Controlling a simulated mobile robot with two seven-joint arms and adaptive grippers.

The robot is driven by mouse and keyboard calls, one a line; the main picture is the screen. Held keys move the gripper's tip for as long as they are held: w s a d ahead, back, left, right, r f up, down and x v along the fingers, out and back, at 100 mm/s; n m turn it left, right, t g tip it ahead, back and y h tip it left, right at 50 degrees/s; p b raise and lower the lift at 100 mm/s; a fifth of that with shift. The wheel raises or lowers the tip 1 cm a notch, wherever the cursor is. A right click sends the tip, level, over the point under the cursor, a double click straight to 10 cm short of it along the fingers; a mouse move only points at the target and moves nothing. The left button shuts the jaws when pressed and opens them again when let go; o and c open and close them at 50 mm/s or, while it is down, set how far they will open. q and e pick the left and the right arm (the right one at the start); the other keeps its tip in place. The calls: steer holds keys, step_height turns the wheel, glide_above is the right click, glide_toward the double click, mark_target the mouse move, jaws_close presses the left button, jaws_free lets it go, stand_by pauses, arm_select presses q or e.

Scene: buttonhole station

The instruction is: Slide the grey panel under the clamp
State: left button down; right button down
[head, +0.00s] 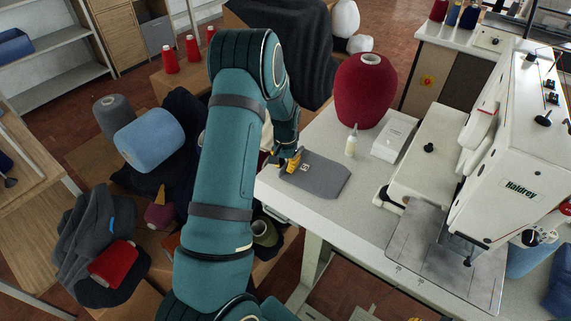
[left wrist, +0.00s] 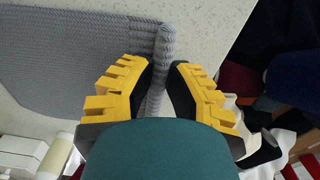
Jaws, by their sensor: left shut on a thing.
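The grey panel (head: 323,176) lies flat on the white table, left of the sewing machine. My left gripper (head: 291,160) is at the panel's left end. In the left wrist view, the yellow-and-black fingers of the gripper (left wrist: 162,88) are shut on the panel's thick rolled edge, and the knitted grey panel (left wrist: 75,60) spreads out to the left. The white machine (head: 500,170) stands at the right, with its needle and clamp area (head: 466,246) above a metal plate (head: 425,250). The panel is well apart from the clamp.
The tabletop (head: 345,214) between panel and metal plate looks clear. Yarn and dark cloth lie left of the table.

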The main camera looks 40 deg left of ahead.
arm_select(q)
steer(key=shift+r+p, duration=1.7)
steer(key=shift+r, duration=0.8)
